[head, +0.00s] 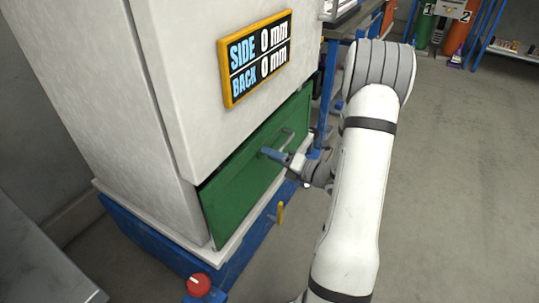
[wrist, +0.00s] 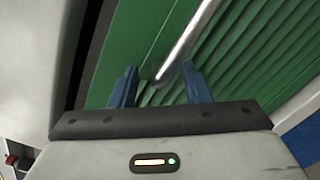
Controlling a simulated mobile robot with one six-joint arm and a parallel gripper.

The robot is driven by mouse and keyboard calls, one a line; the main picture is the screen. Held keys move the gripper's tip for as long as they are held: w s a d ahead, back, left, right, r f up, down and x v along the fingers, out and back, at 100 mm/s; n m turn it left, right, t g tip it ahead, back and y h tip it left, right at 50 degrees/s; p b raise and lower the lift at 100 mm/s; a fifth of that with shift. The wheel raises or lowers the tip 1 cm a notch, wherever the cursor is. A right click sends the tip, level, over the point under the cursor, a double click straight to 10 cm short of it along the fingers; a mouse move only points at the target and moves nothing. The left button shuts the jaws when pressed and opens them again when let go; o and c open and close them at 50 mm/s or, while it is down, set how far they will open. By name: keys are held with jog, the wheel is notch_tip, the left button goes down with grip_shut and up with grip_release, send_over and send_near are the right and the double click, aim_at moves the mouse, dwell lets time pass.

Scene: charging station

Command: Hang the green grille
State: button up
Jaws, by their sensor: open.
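The green grille (head: 232,200) sits across the lower front of the white cabinet, over the blue base. Its metal bar handle (head: 287,136) shows beside my gripper (head: 290,155). In the wrist view the green slatted grille (wrist: 245,62) fills most of the background. The handle (wrist: 185,42) runs down from the top to between the two blue fingers of my gripper (wrist: 160,72). The fingers are apart, one on each side of the handle's lower end. I cannot tell whether either finger touches it.
The white cabinet (head: 115,100) carries a display (head: 256,58) reading SIDE 0 mm and BACK 0 mm. A yellow hook-like part (head: 280,213) and a red knob (head: 199,286) are on or near the blue base (head: 165,245). Open floor (head: 450,190) lies to the right.

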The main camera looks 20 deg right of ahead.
jog(key=shift+c, duration=0.2)
grip_shut()
dwell(1.1)
